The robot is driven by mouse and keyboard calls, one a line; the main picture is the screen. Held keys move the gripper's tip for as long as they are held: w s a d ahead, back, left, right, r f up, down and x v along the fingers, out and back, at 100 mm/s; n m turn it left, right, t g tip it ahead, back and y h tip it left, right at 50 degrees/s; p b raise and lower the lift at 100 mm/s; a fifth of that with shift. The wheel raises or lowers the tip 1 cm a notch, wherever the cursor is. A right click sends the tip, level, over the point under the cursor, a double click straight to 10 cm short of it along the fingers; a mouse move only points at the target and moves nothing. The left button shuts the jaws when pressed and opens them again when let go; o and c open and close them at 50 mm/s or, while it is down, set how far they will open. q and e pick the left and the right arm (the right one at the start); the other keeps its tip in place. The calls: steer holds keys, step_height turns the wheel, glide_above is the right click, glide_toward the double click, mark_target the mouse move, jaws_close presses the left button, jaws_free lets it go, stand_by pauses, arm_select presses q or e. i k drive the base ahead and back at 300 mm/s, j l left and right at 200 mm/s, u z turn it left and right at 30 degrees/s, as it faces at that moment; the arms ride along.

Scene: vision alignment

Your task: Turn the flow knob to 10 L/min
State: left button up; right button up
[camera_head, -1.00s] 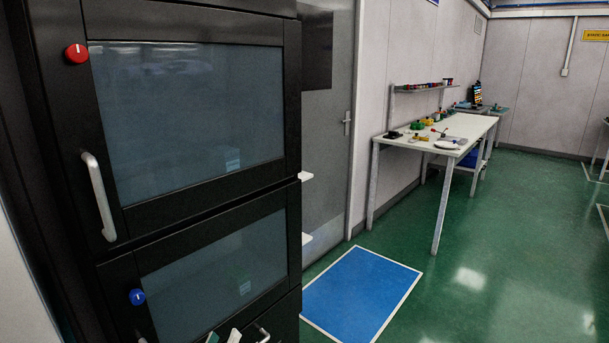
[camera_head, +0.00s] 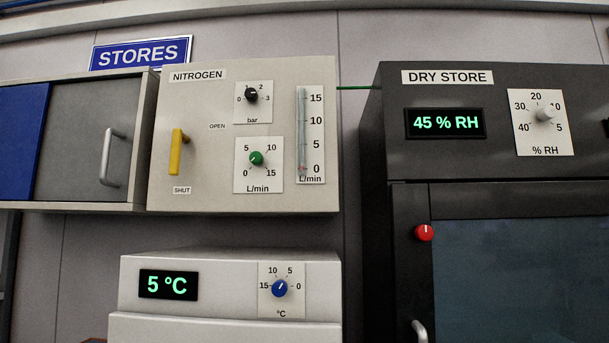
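The flow knob (camera_head: 257,158) is a small green knob on a white dial plate marked 0, 5, 10 and 15 L/min. The plate is on the front of the beige NITROGEN panel (camera_head: 210,105), in the middle of the head view. The knob's pointer is too small to read surely. To its right is an upright flow tube (camera_head: 302,125) with a scale from 0 to 15; a small reddish mark shows near its 0. A yellow lever (camera_head: 176,152) stands upright at the panel's left, its lower end above the SHUT label. Neither gripper is in view.
A black pressure knob (camera_head: 251,95) marked in bar sits above the flow knob. Below is a white unit (camera_head: 225,272) with a blue knob (camera_head: 280,288). The black DRY STORE cabinet (camera_head: 405,160) stands at right; a grey cupboard (camera_head: 80,135) adjoins at left.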

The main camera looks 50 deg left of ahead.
mark_target(256, 158)
steer(key=u, duration=2)
